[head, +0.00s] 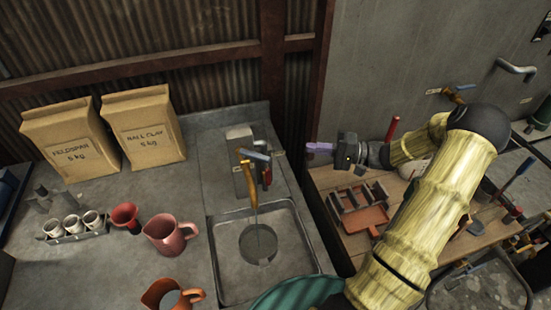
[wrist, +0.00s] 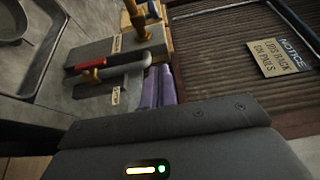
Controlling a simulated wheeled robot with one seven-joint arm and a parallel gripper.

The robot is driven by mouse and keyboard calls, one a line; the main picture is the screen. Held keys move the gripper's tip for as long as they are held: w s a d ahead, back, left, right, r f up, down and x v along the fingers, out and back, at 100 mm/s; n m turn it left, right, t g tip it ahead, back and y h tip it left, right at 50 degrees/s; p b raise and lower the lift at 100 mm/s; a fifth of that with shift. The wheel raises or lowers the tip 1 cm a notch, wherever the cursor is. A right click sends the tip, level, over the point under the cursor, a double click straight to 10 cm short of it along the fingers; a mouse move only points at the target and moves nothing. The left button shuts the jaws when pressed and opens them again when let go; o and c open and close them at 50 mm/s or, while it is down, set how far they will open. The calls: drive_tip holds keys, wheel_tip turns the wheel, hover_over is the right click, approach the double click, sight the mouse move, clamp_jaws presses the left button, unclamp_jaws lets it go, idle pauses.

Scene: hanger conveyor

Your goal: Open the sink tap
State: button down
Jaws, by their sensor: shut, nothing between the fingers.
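The sink (head: 308,232) is a grey basin set in the counter at the middle of the head view. The wrist view shows the brass part (wrist: 140,22), the red handle (wrist: 86,65) and a pale grey bar (wrist: 118,70). My gripper (head: 309,148) has purple fingers, shut and empty, right of the tap. In the wrist view its fingertips (wrist: 158,68) appear near the bar's end; I cannot tell contact.
Two paper bags (head: 68,140) (head: 145,133), a cup rack (head: 75,236), a red funnel cup (head: 126,217) and pink (head: 172,236) and orange (head: 172,295) jugs stand left of the sink. A wooden workbench (head: 330,182) with trays is on the right. A corrugated wall stands behind.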

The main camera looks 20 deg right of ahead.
sight(255, 158)
drive_tip(key=shift+a+r, duration=0.1)
drive_tip(key=shift+a, duration=0.05)
drive_tip(key=w+a+p, duration=0.1)
drive_tip(key=a+p, duration=0.6)
drive_tip(key=a, duration=0.4)
drive_tip(key=shift+w+a, duration=0.15)
drive_tip(key=shift+w, duration=0.05)
drive_tip(key=shift+a, duration=0.1)
